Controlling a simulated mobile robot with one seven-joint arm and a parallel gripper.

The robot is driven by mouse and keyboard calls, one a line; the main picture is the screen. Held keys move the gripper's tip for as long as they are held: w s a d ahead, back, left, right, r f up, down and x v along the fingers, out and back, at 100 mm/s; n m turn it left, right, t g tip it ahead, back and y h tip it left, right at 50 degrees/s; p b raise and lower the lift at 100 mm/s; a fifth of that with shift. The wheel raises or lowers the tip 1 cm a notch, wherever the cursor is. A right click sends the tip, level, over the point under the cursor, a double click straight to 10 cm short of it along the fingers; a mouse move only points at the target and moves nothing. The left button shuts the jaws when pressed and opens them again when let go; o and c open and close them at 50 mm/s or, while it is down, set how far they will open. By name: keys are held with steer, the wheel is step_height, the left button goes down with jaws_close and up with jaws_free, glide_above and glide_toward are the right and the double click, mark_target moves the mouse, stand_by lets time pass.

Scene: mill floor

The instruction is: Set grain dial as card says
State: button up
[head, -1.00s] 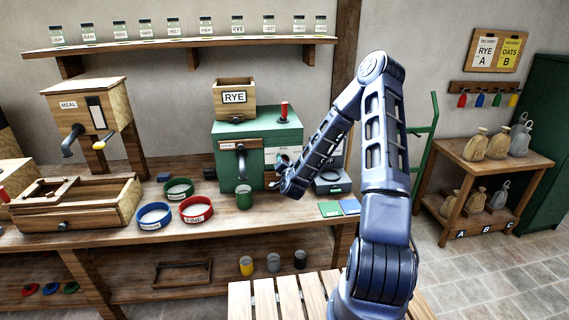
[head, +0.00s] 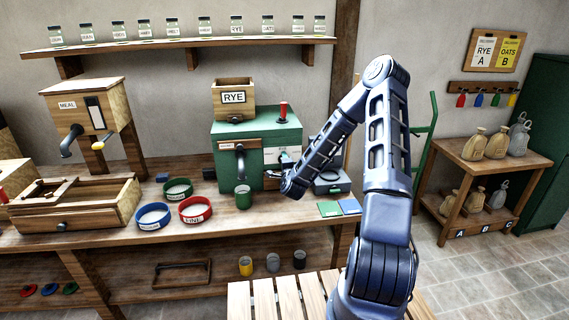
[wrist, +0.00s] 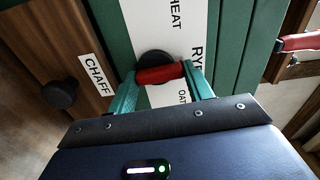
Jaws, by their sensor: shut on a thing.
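The grain dial's red grip bar (wrist: 160,74) sits on a dark round base on a white plate (wrist: 168,22) on the green mill (head: 262,128). The plate reads WHEAT, RYE and OATS in the wrist view, partly cut off. My gripper (wrist: 162,80) is shut on the red bar, one green finger at each end. The bar's right end lies near the RYE word; its exact setting is hard to tell. In the head view my arm hides most of the dial. Delivery cards (head: 497,50) on the wall board read RYE A and OATS B.
A CHAFF label (wrist: 95,75) and dark knob (wrist: 60,94) are beside the dial. A red lever (head: 283,110) stands on the mill. The RYE hopper (head: 234,97) is on top. A green cup (head: 243,197) and sieve rings (head: 195,209) are on the bench.

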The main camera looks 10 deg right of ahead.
steer(key=shift+m, duration=0.3)
stand_by(0.4)
steer(key=o, duration=1)
steer(key=s, duration=1.1)
steer(key=shift+w, duration=0.1)
